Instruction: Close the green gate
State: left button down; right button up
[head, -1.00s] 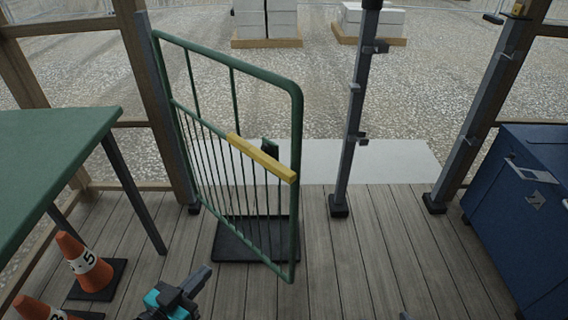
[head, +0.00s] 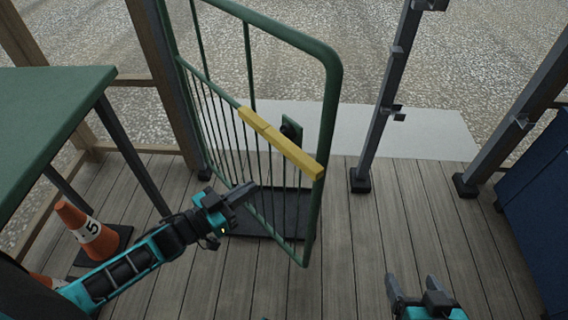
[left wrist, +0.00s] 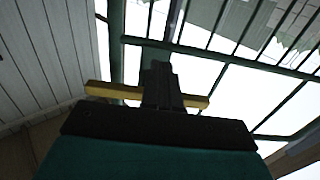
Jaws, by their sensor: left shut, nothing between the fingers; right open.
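The green gate (head: 331,110) stands open, swung inward over the wooden floor, hinged at its left post. A yellow bar (head: 280,146) crosses its near side toward the free edge. My left gripper (head: 248,190) is shut and empty, in front of the gate's lower bars, below and left of the yellow bar. In the left wrist view the shut fingers (left wrist: 160,82) overlap the yellow bar (left wrist: 105,90); contact cannot be told. My right gripper (head: 411,284) is open and empty at the bottom, right of the gate. The grey latch post (head: 390,100) stands right of the gate.
A green table (head: 50,110) is at the left, with orange cones (head: 78,225) beside it. A dark mat (head: 262,222) lies under the gate. A blue cabinet (head: 535,210) stands at the right.

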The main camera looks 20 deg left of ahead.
aim_at(292, 159)
pick_arm(q)
jog(key=b+x, duration=0.1)
jog(key=x, duration=0.9)
jog(key=shift+f+b, duration=0.1)
jog(key=shift+b, duration=0.3)
jog(key=shift+w+d, duration=0.2)
jog(key=shift+w, duration=0.3)
